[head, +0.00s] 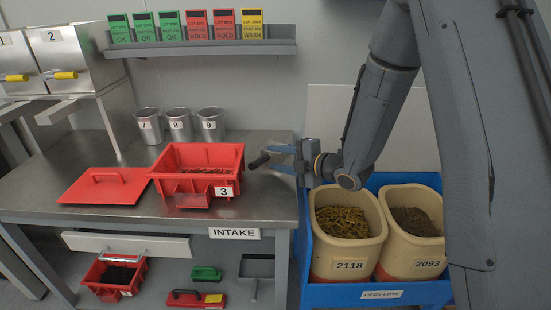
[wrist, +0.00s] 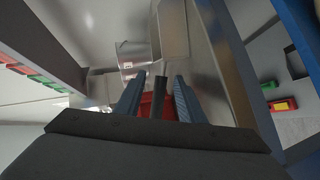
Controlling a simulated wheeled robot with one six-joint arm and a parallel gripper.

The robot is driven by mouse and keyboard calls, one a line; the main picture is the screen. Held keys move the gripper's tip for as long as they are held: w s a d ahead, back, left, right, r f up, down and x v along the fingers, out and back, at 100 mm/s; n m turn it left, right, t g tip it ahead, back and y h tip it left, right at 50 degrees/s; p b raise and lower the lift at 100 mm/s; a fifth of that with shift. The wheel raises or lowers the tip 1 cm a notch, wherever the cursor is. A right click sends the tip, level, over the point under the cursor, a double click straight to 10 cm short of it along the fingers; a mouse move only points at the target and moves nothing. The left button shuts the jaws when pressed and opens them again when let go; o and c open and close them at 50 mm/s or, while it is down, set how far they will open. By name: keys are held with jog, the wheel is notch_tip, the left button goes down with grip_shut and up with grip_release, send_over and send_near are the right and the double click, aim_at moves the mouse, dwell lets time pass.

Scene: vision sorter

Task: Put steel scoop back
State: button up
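My gripper (head: 269,158) has two blue fingers and points left over the right end of the steel bench (head: 262,205). A dark bar (head: 257,161), like a handle, sticks out from between the fingers. It also shows in the wrist view (wrist: 159,98) between the two fingers (wrist: 158,88), with narrow gaps at its sides. Whether the fingers press on it is unclear. No steel scoop bowl is clearly visible. A red bin (head: 183,187) marked 3 stands on the bench left of my gripper, with reddish pieces inside. Its red lid (head: 92,192) lies beside it.
Steel cups 7, 8 and 9 (head: 180,130) stand behind the bin. A blue crate (head: 345,293) at right holds tubs 2118 (head: 348,248) and 2093 (head: 428,257). Below the bench are a red bin (head: 104,290), brushes and a grey dustpan (head: 257,267). A card shelf (head: 200,50) is above.

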jog(key=v, duration=1.1)
jog(key=s+d+f+m+g+h, duration=0.2)
jog(key=s+d+m+h, duration=0.1)
jog(key=d+m+h, duration=0.3)
jog(key=s+d+f+m+g+h, duration=0.15)
jog(key=d+m+h, duration=0.25)
jog(key=d+m, duration=0.4)
jog(key=s+a+m+g, duration=0.3)
jog(key=s+m+g, duration=0.3)
jog(key=s+m, duration=0.6)
jog(key=s+b, duration=0.1)
jog(key=s, duration=0.6)
jog(key=shift+r+h, duration=0.2)
jog(key=shift+h, duration=0.2)
jog(key=shift+g, duration=0.25)
jog(key=shift+s+a+r+n+p, duration=0.15)
jog(key=shift+a+r+n+p, duration=0.15)
jog(key=shift+a+p, duration=0.35)
